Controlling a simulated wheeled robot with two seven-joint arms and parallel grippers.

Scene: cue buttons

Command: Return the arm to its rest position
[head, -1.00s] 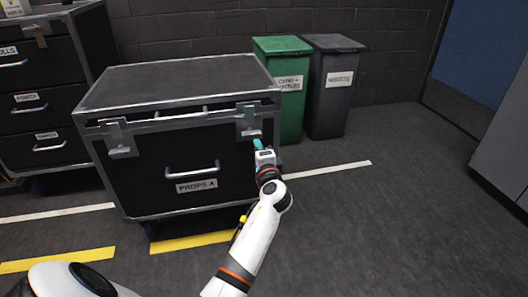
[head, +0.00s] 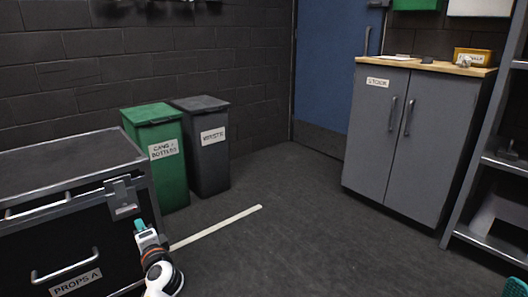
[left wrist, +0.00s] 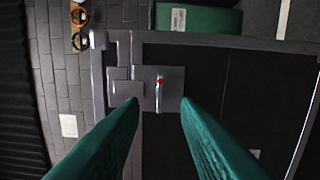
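My left gripper (head: 139,226) is at the front right corner of the black case (head: 66,159) labelled PROPS A, just below its metal corner latch (head: 122,198). In the left wrist view its two teal fingers (left wrist: 160,104) are spread apart with nothing between them. Ahead of them is the latch plate (left wrist: 174,92) with a small red spot. A gap seems to separate the fingertips from the latch, but I cannot tell how far. My left arm is cut off at the bottom of the head view.
A green bin (head: 168,180) and a grey bin (head: 209,165) stand behind the case. A grey cabinet (head: 383,140) labelled STOCK and a metal shelf rack (head: 490,160) stand at the right. The dark floor (head: 290,240) between is clear, with one white line (head: 225,225).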

